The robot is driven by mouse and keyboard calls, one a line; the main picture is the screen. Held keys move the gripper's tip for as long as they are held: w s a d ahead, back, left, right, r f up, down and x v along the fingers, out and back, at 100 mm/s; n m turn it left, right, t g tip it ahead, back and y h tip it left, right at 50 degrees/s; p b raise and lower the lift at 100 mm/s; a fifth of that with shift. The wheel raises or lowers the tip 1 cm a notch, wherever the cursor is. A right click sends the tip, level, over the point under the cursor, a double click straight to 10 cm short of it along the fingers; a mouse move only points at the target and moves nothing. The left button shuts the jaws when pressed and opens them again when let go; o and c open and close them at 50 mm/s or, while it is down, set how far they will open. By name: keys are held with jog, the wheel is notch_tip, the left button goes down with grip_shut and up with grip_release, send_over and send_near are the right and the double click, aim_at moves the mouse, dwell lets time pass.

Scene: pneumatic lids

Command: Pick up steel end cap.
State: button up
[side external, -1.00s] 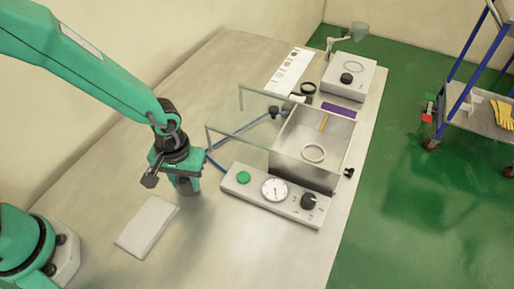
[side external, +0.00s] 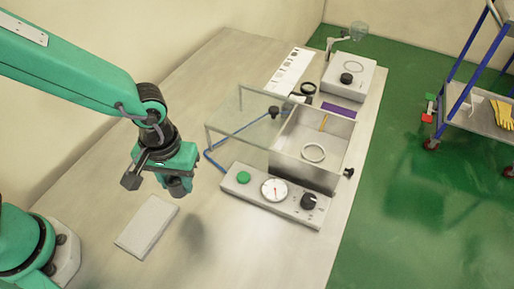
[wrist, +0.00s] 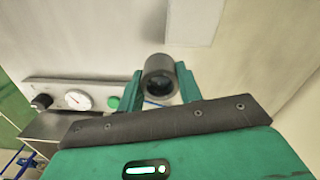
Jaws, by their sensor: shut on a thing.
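The steel end cap (wrist: 160,68) is a grey, hollow cylinder with a dark opening. In the wrist view it sits between the two green fingers of my gripper (wrist: 160,84), which is shut on it. In the side external view, my gripper (side external: 177,180) is above the table, and the cap (side external: 178,188) shows as a dark shape under it. A shadow lies on the bare table below. Part of the cap is hidden by the fingers.
A pale flat pad (side external: 147,227) lies below and left. To the right is a control panel (side external: 256,190) with a gauge, green button and dark knob. Behind it stand an open metal box (side external: 315,170) and a clear lid (side external: 243,118). A small machine (side external: 348,77) is farther back.

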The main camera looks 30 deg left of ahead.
jog(key=s+d+r, duration=0.3)
jog(key=s+r, duration=0.1)
jog(key=s, duration=0.2)
jog(key=shift+d, duration=0.2)
jog(key=shift+s+r, duration=0.1)
dwell(0.4)
